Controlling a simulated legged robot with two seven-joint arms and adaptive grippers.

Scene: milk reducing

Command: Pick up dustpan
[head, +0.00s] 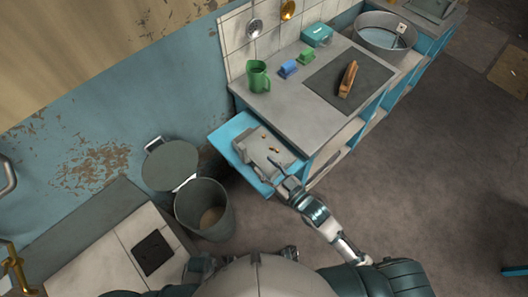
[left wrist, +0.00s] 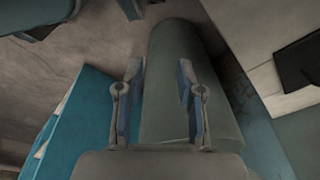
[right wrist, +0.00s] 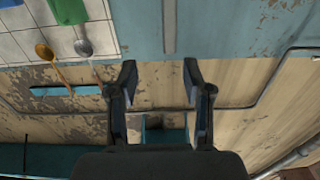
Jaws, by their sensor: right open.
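A grey bin (head: 203,222) stands open on the floor, its round lid (head: 171,166) beside it. A white tiled block (head: 118,262) is at lower left.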

